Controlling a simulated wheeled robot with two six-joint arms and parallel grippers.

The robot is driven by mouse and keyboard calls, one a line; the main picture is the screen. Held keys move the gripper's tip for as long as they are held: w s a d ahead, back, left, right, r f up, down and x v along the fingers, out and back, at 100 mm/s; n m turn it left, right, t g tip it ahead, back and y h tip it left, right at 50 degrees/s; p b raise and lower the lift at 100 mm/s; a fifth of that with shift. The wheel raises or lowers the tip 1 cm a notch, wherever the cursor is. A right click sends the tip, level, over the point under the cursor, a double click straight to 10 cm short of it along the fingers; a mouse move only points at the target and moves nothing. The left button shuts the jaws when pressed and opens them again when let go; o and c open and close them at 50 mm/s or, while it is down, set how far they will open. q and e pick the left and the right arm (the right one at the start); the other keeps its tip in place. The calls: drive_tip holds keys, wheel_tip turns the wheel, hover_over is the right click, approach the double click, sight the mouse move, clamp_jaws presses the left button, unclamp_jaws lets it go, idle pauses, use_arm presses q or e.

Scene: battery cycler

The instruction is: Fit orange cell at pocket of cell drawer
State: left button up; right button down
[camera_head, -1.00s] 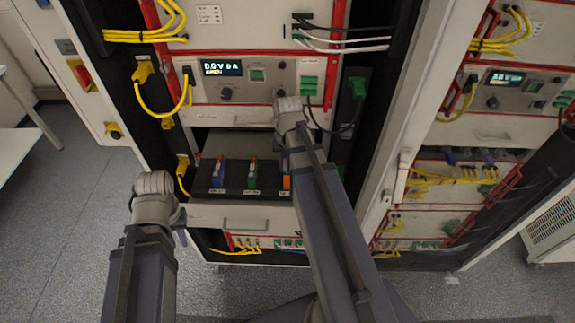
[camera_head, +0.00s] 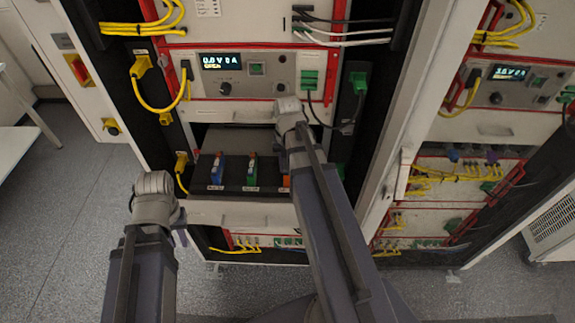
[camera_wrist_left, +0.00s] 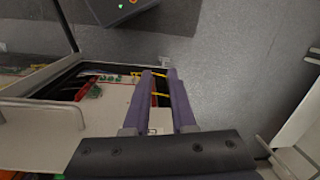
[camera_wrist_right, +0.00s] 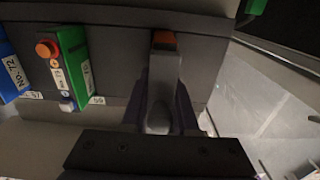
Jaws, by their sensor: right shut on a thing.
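The cell drawer (camera_head: 240,212) is pulled out below a display unit. A blue cell (camera_head: 217,168) and a green cell (camera_head: 251,170) stand in it. An orange patch of the orange cell (camera_head: 286,181) shows beside my right arm, which hides the rest. In the right wrist view, my right gripper (camera_wrist_right: 165,85) is shut on the orange cell (camera_wrist_right: 163,40), whose orange end lies against the dark drawer block. I cannot tell how deep it sits in its pocket. My left gripper (camera_wrist_left: 160,73) is open and empty, in front of the rack and left of the drawer.
Yellow cables (camera_head: 148,95) loop at the left of the rack. A second rack (camera_head: 490,130) stands to the right. The grey floor (camera_head: 70,220) at the left is clear.

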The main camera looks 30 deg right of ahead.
drive_tip(key=shift+f+b, duration=0.4)
drive_tip(key=shift+f, duration=0.1)
idle(0.4)
drive_tip(key=c, duration=0.6)
unclamp_jaws()
drive_tip(key=shift+r, duration=0.1)
wheel_tip(320, 180, up, 8)
drive_tip(key=p, duration=0.8)
drive_tip(key=shift+f, duration=0.2)
